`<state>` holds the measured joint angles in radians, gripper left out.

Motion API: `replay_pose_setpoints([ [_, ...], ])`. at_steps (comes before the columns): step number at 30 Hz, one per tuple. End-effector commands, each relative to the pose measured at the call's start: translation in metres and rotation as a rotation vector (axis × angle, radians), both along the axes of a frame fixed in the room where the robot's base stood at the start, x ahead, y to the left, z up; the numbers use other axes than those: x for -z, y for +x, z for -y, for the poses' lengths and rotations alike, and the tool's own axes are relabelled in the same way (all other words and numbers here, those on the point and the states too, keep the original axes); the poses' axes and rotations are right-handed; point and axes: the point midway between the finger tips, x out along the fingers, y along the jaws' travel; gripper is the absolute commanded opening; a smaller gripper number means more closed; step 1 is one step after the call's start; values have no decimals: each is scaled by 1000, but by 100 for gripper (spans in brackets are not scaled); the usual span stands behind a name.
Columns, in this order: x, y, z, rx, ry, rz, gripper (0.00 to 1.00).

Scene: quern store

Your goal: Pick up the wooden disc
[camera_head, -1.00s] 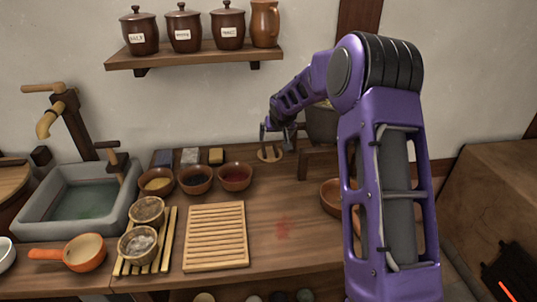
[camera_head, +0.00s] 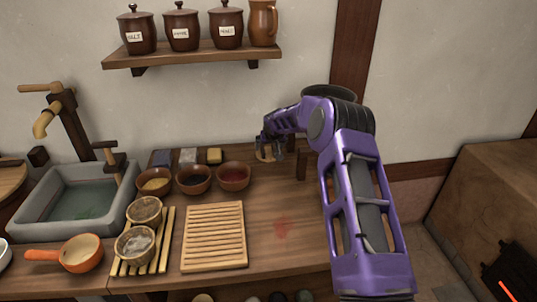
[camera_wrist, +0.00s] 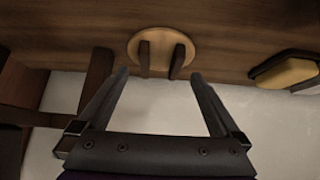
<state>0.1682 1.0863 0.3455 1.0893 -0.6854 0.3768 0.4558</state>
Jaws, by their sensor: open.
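The wooden disc (camera_head: 265,154) lies near the back edge of the worktop, by the wall, partly hidden behind my gripper (camera_head: 267,147). In the wrist view the disc (camera_wrist: 163,35) is pale and round, at the top middle. Two dark bars cross its lower part; I cannot tell whether they are slots or shadows. My gripper (camera_wrist: 160,72) is open and empty. Its fingers point toward the disc and straddle its line, with the disc beyond the tips and not between them.
A yellow block (camera_wrist: 287,73) lies right of the disc in the wrist view. A dark wooden stand (camera_head: 302,165) is just right of my gripper in the head view. Bowls, including a red-filled one (camera_head: 233,177), stand to the left. A slatted board (camera_head: 213,262) lies in front.

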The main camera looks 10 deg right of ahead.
Motion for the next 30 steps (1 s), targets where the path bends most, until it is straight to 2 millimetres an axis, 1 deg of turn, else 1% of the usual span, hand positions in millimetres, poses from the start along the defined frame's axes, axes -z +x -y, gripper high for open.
replay_pose_setpoints([
  [1,7,5,0,2,1,-2,100],
  [8,24,21,-1,-1,1,-1,100],
  [18,26,24,0,1,-1,-1,100],
  [20,26,24,0,1,-1,-1,91],
  [21,26,24,0,1,-1,-1,84],
  [26,26,24,0,1,-1,-1,55],
  [30,26,24,0,1,-1,-1,30],
])
